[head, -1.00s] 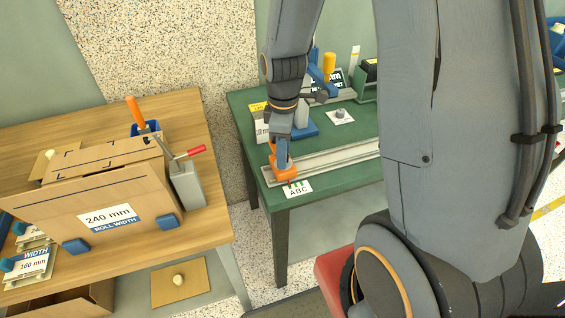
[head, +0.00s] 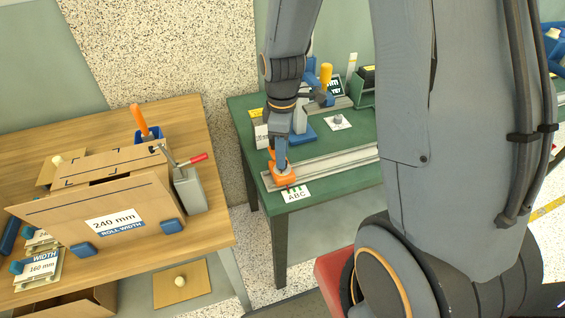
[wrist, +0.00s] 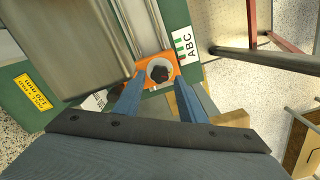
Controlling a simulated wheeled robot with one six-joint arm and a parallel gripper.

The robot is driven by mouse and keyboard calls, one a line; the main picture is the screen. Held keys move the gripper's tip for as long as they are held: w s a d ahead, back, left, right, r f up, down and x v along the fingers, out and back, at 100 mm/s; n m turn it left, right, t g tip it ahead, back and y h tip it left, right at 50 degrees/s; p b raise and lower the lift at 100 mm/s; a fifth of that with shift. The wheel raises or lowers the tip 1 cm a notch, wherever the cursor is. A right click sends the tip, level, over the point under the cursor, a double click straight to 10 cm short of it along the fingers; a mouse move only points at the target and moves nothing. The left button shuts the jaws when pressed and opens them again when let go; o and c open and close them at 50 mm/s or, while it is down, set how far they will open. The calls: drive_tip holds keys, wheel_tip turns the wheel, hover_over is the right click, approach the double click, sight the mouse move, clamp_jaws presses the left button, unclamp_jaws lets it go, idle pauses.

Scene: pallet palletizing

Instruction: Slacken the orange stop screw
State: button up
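The orange stop (head: 281,175) sits at the near left end of a pale metal rail (head: 325,164) on the green table.
An ABC card (head: 295,194) lies by the rail's end at the table edge. Blue fixtures, a yellow-orange handle (head: 325,76) and a green bin stand farther back. The wooden table (head: 200,235) at left holds a 240 mm cardboard box (head: 70,215) and a grey holder.

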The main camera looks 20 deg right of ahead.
drive_tip(key=shift+f, duration=0.15)
drive_tip(key=shift+f+b, duration=0.6)
drive_tip(key=shift+f, duration=0.5)
